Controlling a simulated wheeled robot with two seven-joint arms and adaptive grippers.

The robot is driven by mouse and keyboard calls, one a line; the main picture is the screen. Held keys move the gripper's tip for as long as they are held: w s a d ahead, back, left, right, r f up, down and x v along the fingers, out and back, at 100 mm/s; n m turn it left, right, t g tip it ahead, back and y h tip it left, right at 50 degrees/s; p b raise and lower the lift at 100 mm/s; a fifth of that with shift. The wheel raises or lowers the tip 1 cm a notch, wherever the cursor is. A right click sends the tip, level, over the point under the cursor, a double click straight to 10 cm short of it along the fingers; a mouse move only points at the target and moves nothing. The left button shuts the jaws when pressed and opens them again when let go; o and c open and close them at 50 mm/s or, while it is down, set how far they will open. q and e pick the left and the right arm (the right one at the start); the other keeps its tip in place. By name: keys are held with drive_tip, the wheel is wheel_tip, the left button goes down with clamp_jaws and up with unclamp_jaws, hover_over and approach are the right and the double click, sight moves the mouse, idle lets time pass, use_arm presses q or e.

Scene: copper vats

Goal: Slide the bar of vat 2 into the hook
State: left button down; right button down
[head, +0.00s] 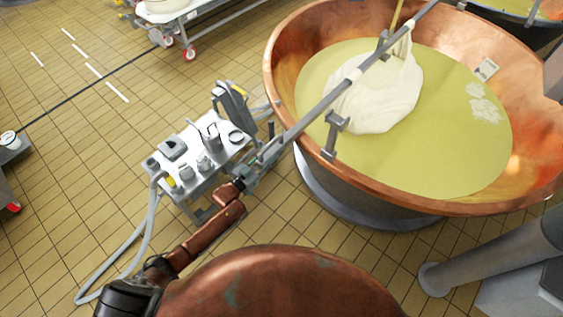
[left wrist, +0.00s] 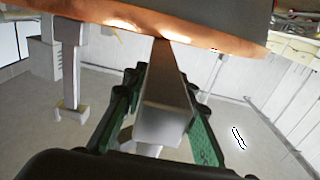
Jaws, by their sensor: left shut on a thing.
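The copper vat (head: 279,72) holds yellowish liquid and a pale curd mass in cloth (head: 375,100). A long grey bar (head: 318,105) with white bands slants across the vat, over the cloth, and out past its near left rim. My left gripper (head: 253,172) is shut on the bar's near end, outside the vat. In the left wrist view the bar (left wrist: 165,100) lies between the green fingers, below the copper rim (left wrist: 200,40). A grey hook-like bracket (head: 335,133) stands at the near rim, right of the bar and apparently apart from it. My right gripper is out of view.
A steel cart (head: 190,190) with several metal tools and a grey hose stands left of the vat, close to my left arm. A wheeled table (head: 165,15) stands at the back. The tiled floor at left is mostly clear.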

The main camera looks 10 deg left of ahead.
sight(258, 165)
use_arm(q)
drive_tip(key=shift+w+a, duration=0.15)
drive_tip(key=shift+a, duration=0.2)
drive_tip(key=c, duration=1.6)
unclamp_jaws()
drive_tip(key=shift+d, duration=0.2)
drive_tip(key=v, duration=1.2)
drive_tip(key=shift+f, duration=0.15)
